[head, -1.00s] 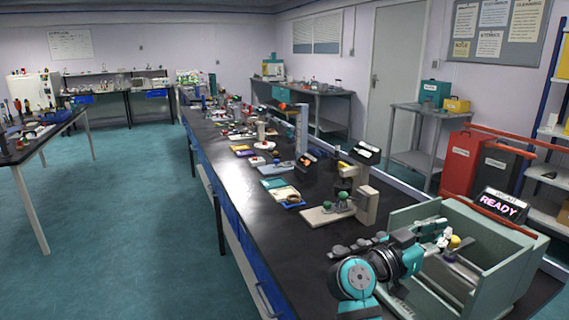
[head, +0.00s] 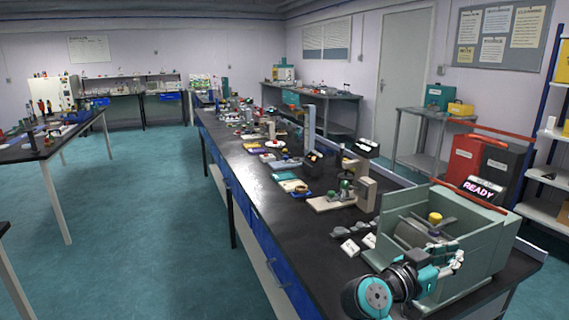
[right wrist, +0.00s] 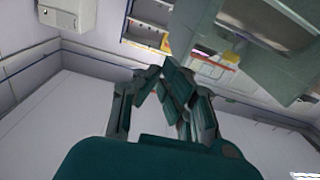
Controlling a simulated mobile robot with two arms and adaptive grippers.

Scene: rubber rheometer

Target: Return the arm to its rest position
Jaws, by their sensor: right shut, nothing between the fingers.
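My right arm (head: 380,293) comes in at the bottom of the head view. Its right gripper (head: 456,257) is in front of the near wall of a grey-green open-topped machine (head: 480,236), outside the box. In the right wrist view, the gripper's dark teal fingers (right wrist: 160,82) are close together with nothing visible between them. The machine has a cylinder and a yellow knob (head: 435,217) inside. A display reading READY (head: 483,188) stands behind it. My left gripper is not in view.
Small white and grey pieces (head: 350,246) lie on the black bench (head: 300,235) left of the machine. A beige stand (head: 366,193) and several instruments line the bench farther back. Red (head: 465,160) and dark bins stand behind. The teal floor (head: 170,220) at left is clear.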

